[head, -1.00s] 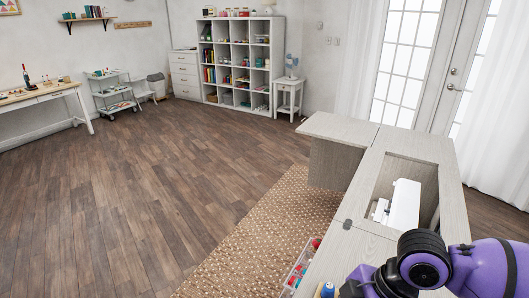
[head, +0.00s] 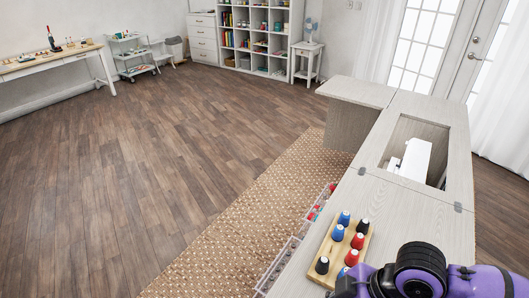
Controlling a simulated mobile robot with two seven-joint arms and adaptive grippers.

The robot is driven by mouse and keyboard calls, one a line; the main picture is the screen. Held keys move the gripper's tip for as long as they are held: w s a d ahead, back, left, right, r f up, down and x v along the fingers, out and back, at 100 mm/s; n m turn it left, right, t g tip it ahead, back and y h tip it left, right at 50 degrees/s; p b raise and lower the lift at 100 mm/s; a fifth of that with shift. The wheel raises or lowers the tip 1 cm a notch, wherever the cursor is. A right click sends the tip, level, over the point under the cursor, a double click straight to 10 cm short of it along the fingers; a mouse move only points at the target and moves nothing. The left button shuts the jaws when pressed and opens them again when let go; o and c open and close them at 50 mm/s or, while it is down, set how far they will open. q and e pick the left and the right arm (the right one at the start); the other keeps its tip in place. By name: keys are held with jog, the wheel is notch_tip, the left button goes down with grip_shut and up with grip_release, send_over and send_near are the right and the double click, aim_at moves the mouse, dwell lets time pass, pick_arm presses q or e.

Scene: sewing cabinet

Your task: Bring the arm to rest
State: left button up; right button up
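My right arm, purple and black, comes in at the lower right over the near end of the pale sewing cabinet (head: 410,207). Its gripper is not visible; only arm links show. My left arm and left gripper are out of view. A wooden thread rack (head: 325,248) with several blue, red and black spools stands on the cabinet top, just left of my arm and partly hidden by it. A white sewing machine (head: 413,160) sits low in the cabinet's rectangular opening.
Clear bins (head: 279,262) with small items run along the cabinet's left side. A woven rug (head: 235,235) lies beside it, and the wooden floor (head: 150,170) to the left is clear. A workbench (head: 50,62), cart (head: 130,55) and shelf (head: 262,35) stand along the walls.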

jog(key=s+f+m+t+h, duration=0.1)
jog(key=s+f+m+t, duration=0.1)
jog(key=s+f+m, duration=0.45)
jog(key=s+d+f+m+g+h, duration=0.1)
jog(key=s+d+f+m+h, duration=0.15)
jog(key=s+d+m, duration=0.4)
jog(key=s+d+f+m+g+h, duration=0.1)
jog(key=s+d+f+m+h, duration=0.2)
jog(key=s, duration=0.6)
pick_arm(q)
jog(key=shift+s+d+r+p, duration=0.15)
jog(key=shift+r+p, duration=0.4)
jog(key=shift+p, duration=0.35)
pick_arm(e)
jog(key=w+a+f+n+t+y, duration=0.1)
jog(key=w+a+f+t+y, duration=0.1)
jog(key=w+f+t, duration=0.5)
jog(key=w+a, duration=0.1)
jog(key=w, duration=0.3)
jog(key=shift+a+f+t, duration=0.15)
jog(key=shift+f+t, duration=0.15)
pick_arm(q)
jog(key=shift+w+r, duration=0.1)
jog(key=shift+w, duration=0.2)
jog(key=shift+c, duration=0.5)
pick_arm(e)
jog(key=shift+c, duration=0.5)
